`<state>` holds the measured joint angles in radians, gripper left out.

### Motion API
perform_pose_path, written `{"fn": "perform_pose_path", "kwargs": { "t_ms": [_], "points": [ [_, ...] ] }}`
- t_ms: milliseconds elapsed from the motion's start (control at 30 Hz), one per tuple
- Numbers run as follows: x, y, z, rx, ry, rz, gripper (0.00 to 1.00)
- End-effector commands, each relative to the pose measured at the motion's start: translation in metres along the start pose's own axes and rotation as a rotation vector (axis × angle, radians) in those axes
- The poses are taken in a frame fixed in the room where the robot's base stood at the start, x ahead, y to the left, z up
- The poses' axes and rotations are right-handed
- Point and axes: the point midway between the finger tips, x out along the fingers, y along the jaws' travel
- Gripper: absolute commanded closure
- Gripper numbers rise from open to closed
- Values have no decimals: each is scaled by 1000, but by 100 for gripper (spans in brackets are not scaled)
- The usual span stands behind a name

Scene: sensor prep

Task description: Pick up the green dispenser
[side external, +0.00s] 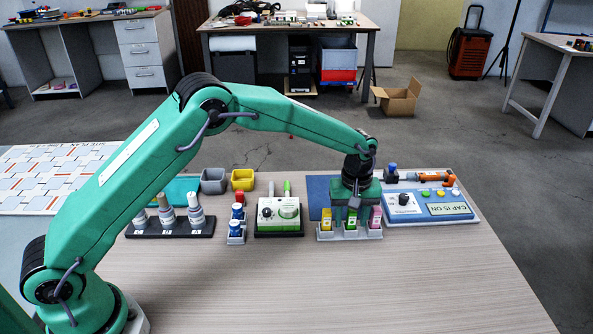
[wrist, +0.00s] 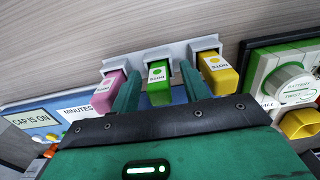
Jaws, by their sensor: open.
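The green dispenser (side external: 351,220) stands upright in the middle slot of a light grey rack (side external: 349,236), with a yellow dispenser (side external: 327,219) to its left and a pink dispenser (side external: 375,217) to its right. In the wrist view the green dispenser (wrist: 158,88) shows a white label and lies between the two fingers of my gripper (wrist: 160,92). The fingers are open, one on each side of it, with no clear contact visible. In the side external view my gripper (side external: 353,201) points down over the rack and hides the dispenser's upper part.
A control box with a dial (side external: 280,216) stands left of the rack. A panel reading "CAP IS ON" (side external: 432,206) stands close at the right. Blue-capped bottles (side external: 236,225) and a black bottle rack (side external: 170,229) are farther left. The front tabletop is clear.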

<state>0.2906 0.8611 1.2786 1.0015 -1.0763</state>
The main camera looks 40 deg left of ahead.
Motion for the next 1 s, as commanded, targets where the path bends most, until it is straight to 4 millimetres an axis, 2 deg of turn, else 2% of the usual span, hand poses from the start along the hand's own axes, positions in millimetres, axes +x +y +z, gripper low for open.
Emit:
{"fn": "perform_pose_path", "kwargs": {
  "t_ms": [233,267,467,500,833,1000],
  "points": [
    [0,0,0,0,0,0,55],
    [0,0,0,0,0,0,58],
    [0,0,0,0,0,0,98],
    [0,0,0,0,0,0,100],
    [-2,0,0,0,0,0,100],
    [-11,0,0,0,0,1,100]
  ]
}}
